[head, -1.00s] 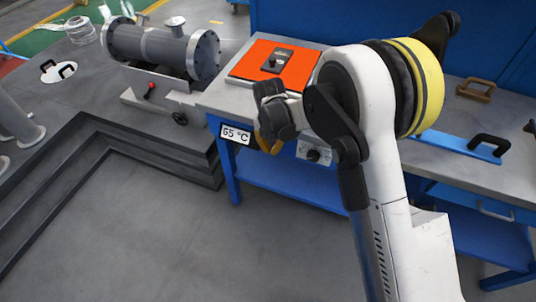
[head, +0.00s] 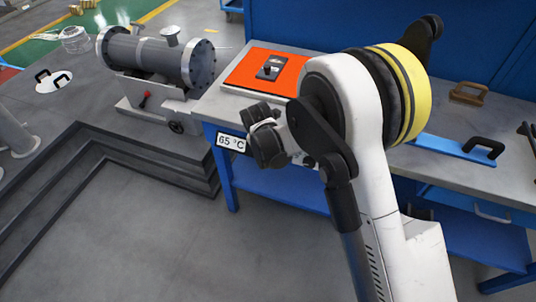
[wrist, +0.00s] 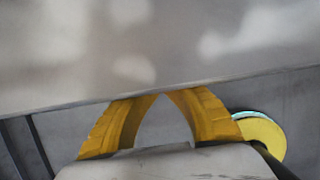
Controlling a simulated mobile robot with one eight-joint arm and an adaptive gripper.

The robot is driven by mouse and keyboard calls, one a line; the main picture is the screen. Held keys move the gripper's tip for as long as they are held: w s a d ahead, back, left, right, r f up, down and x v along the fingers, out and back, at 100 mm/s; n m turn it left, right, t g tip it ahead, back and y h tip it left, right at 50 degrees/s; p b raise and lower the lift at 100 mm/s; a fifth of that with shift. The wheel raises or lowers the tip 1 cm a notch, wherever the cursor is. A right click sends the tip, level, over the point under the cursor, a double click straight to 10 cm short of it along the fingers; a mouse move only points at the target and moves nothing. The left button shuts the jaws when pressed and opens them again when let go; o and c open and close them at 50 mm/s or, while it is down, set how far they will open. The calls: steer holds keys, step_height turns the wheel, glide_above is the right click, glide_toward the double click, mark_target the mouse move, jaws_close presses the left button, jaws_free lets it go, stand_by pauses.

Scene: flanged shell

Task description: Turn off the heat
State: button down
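The orange plate (head: 243,71) lies on the grey bench, with a dark fitting and black knob (head: 267,70) on it. A display (head: 230,142) reading 65 °C hangs at the bench's front left corner. The front panel with a black dial, seen earlier right of the display, is now hidden behind my arm. My gripper's yellow fingers are hidden in the head view. In the wrist view my gripper (wrist: 162,94) has its fingertips together, just below a blurred grey surface (wrist: 200,45). Nothing shows between the fingers.
A grey flanged shell (head: 155,55) stands on a stand left of the bench. A blue bar with a black handle (head: 484,147) and a brown handle (head: 470,93) lie on the bench at right. A dark stepped edge (head: 85,150) bounds the open floor.

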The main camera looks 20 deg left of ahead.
steer(key=shift+r, duration=0.1)
steer(key=shift+r+p, duration=0.4)
steer(key=shift+r, duration=0.3)
steer(key=s+r+p, duration=0.4)
steer(key=s+r, duration=0.2)
steer(key=r, duration=0.3)
steer(key=shift+a+r, duration=0.25)
steer(key=shift+r, duration=0.15)
